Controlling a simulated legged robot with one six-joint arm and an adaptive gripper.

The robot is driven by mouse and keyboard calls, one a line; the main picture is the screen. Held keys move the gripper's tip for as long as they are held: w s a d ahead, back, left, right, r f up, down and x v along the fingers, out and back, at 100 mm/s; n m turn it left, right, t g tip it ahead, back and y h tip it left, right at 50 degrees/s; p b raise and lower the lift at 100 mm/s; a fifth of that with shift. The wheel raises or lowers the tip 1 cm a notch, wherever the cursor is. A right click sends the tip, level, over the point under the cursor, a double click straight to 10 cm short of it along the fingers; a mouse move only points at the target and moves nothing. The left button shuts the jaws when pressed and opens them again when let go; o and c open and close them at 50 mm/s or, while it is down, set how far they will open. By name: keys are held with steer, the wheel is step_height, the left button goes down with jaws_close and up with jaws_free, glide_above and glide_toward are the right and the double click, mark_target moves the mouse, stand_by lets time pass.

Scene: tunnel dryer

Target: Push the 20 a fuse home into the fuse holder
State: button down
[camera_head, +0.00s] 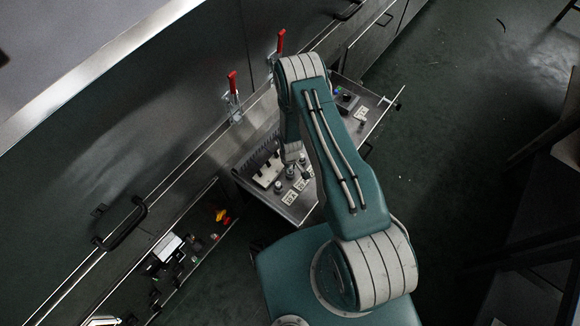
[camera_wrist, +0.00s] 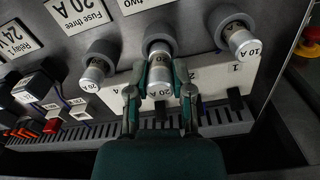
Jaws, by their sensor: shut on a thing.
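In the wrist view a silver cylindrical fuse (camera_wrist: 159,74), marked 20 A, stands between the two fingers of my gripper (camera_wrist: 160,92). The fingers are shut on its sides. Its far end meets a dark grey round fuse holder (camera_wrist: 158,36) below a plate ending in "two"; how deep it sits is hard to tell. Another silver fuse (camera_wrist: 92,77) is in the holder at left (camera_wrist: 104,51), by the "Fuse three 20 A" label (camera_wrist: 78,12). A 10 A fuse (camera_wrist: 243,43) is in the holder at right (camera_wrist: 229,20). In the head view my gripper is small above the panel (camera_head: 297,203).
Relays (camera_wrist: 35,88) stand at left, a red button (camera_wrist: 306,50) at right. Red-handled clamps (camera_head: 232,82) stand on the machine's edge beside my arm.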

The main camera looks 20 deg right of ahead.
steer(key=shift+f, duration=1.1)
steer(key=shift+c, duration=2.2)
jaws_free()
step_height(320, 180, up, 12)
steer(key=shift+f, duration=0.1)
